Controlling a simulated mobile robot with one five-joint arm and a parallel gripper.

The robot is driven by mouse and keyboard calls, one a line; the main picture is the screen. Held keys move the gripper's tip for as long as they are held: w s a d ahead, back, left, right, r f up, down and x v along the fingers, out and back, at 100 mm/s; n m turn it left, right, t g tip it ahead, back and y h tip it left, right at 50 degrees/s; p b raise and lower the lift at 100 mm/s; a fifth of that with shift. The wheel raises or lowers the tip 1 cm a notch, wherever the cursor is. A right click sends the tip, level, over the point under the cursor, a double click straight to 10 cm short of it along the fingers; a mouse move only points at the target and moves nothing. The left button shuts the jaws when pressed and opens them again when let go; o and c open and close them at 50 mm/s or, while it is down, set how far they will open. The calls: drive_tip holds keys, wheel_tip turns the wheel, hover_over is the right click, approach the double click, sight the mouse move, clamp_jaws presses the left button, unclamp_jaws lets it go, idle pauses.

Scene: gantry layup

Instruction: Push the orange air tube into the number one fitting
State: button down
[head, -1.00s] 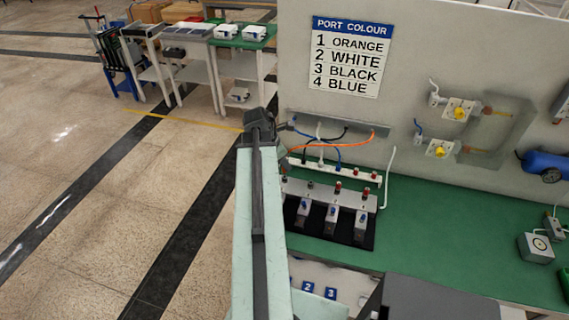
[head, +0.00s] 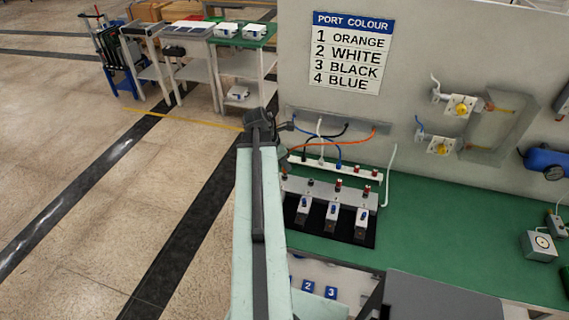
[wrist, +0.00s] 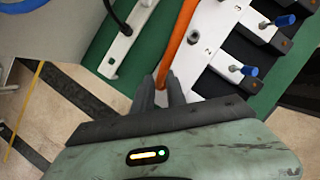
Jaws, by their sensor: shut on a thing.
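The orange air tube (head: 360,141) curves along the wall-side panel in the head view, from its right end leftward toward my gripper (head: 287,126). In the wrist view the orange tube (wrist: 179,38) runs down to my gripper (wrist: 162,80), whose dark fingers are shut on it. The pale fitting block (wrist: 222,32) lies just right of the fingers, with numbers including 2 readable. The number one fitting cannot be made out; the gripper may cover it. The tube's free end is hidden.
A white rail (wrist: 121,45) with holes lies left of the tube. Blue-tipped valves (wrist: 249,71) stand at the right. White, black and blue tubes arch near the panel. The port colour sign (head: 349,52) pairs 1 with orange. Green bench (head: 460,235) is clear in the middle right.

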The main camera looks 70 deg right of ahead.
drive_tip(key=shift+f+b, duration=0.65)
drive_tip(key=shift+f, duration=0.1)
drive_tip(key=c, duration=1.3)
unclamp_jaws()
drive_tip(key=shift+r, duration=0.15)
drive_tip(key=p+v, duration=0.7)
drive_tip(key=shift+w+a+r, duration=0.15)
drive_tip(key=shift+r, duration=0.1)
